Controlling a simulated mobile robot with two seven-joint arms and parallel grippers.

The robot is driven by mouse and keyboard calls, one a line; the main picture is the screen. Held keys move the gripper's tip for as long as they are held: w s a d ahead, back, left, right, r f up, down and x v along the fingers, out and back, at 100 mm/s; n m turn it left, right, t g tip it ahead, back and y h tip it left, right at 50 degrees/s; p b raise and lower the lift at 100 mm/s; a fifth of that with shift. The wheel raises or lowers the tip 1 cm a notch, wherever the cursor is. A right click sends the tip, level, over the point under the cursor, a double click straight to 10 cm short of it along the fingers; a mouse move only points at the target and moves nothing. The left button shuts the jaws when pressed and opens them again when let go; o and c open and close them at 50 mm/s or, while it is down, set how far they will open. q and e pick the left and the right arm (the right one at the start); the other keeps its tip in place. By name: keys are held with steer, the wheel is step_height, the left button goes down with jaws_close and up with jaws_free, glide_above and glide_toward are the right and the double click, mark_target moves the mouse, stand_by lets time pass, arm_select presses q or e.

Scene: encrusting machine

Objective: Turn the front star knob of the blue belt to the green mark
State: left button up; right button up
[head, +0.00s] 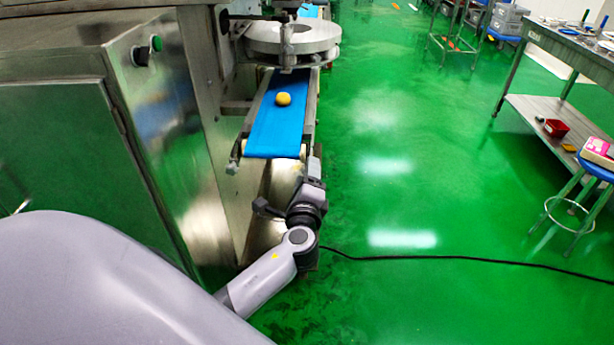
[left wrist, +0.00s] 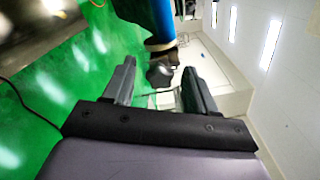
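The blue belt (head: 275,125) runs away from me on a narrow conveyor in the head view, with a round yellow-orange piece (head: 284,99) on it. My left gripper (head: 315,165) is at the near right corner of the conveyor. In the left wrist view the blue belt (left wrist: 150,15) enters from the top. A dark grey star knob (left wrist: 160,73) shows below its end, between and beyond the fingertips of my open left gripper (left wrist: 159,66). Contact with the knob cannot be told. The knob is not clear in the head view, and I see no green mark.
A black cable (head: 440,260) crosses the green floor. A blue-topped stool (head: 597,166) and steel table (head: 570,45) stand at right. The middle floor is clear.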

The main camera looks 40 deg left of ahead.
arm_select(q)
steer(key=shift+s, duration=0.1)
steer(key=v, duration=0.7)
steer(key=shift+d, duration=0.1)
stand_by(0.4)
